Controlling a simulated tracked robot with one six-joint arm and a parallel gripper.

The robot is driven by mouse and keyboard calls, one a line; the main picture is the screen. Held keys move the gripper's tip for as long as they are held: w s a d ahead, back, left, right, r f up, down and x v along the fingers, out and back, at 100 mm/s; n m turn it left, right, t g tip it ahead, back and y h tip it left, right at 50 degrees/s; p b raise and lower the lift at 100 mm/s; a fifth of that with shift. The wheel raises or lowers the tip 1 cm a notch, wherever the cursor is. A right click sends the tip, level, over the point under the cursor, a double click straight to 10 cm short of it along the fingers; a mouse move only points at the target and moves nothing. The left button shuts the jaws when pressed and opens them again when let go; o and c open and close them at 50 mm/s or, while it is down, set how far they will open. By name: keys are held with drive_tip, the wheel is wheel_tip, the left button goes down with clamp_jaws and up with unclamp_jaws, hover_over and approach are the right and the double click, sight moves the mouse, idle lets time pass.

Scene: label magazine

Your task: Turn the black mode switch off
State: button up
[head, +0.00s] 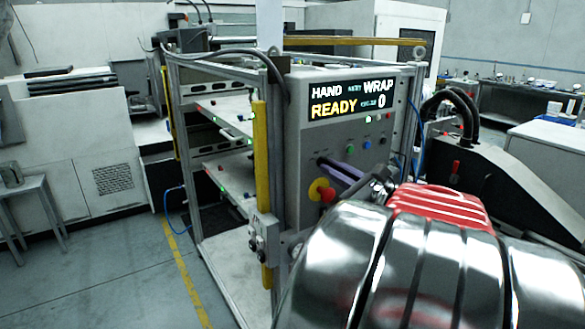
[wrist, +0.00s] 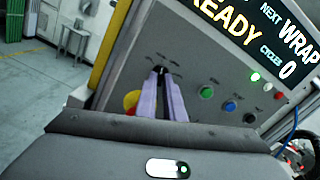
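The black mode switch (wrist: 161,69) is a small dark knob on the grey panel (wrist: 185,50), largely hidden by my fingertips in the wrist view. In the head view the panel (head: 345,140) faces me, and the switch is too small to read. My gripper (wrist: 160,76) has two purple fingers reaching to the panel, with their tips at the switch, one on each side. A narrow dark gap shows between them. I cannot tell whether they press on the knob. In the head view my gripper (head: 323,161) also reaches the panel's left part.
A red and yellow stop button (head: 321,191) sits just below my fingers. Green (wrist: 207,92), blue (wrist: 230,106) and black (wrist: 249,118) controls lie to the right. The display (head: 347,96) reads HAND, READY, WRAP and 0. A yellow post (head: 261,155) stands left.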

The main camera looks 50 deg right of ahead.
clamp_jaws()
